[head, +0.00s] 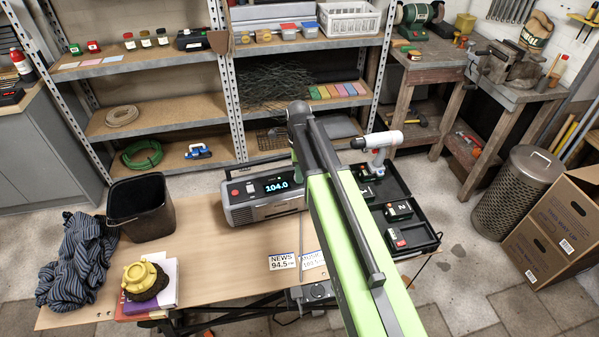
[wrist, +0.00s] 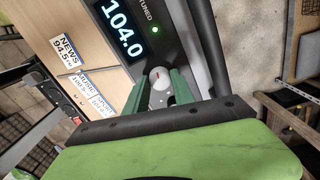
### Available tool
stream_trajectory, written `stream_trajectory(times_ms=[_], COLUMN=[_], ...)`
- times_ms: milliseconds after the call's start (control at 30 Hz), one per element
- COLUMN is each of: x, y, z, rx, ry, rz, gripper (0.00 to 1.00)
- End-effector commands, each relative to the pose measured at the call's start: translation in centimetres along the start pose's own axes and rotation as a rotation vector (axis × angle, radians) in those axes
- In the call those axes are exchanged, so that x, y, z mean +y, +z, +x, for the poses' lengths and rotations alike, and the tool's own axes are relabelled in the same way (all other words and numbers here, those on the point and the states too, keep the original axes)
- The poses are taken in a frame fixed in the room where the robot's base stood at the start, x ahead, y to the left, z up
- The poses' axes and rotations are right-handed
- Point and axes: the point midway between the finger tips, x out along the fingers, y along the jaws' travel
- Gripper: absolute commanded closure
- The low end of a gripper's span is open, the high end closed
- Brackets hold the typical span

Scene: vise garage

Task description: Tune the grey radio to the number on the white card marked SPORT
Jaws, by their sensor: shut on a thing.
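The grey radio (head: 265,207) stands on the wooden workbench, partly hidden behind my arm. Its blue display reads 104.0 in both views, in the wrist view large and close (wrist: 123,28). A green light beside the word TUNED is lit in the wrist view. My gripper (wrist: 161,92) is shut on the radio's pale round tuning knob (wrist: 158,86), one green finger on each side. The NEWS card (head: 283,262) reads 94.5. The MUSIC card (head: 312,260) reads about 100. A third white card (wrist: 101,104) lies past it in the wrist view; its print is too small to read surely.
A black tray (head: 417,246) with numbered blocks lies right of my arm, with a drill (head: 380,142) at its back. A black bin (head: 141,205), striped cloth (head: 77,262) and yellow object on books (head: 143,278) occupy the left. The bench's middle left is clear.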

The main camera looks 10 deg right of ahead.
Motion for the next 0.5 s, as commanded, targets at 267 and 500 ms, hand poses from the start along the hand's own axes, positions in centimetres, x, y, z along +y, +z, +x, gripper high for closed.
stream_trajectory(times_ms=[267, 500], x=[0.06, 0.03], y=[0.0, 0.0], z=[0.02, 0.0], rx=[0.0, 0.0], ry=[0.002, 0.001], rz=[-0.001, -0.001], gripper=[0.48, 0.48])
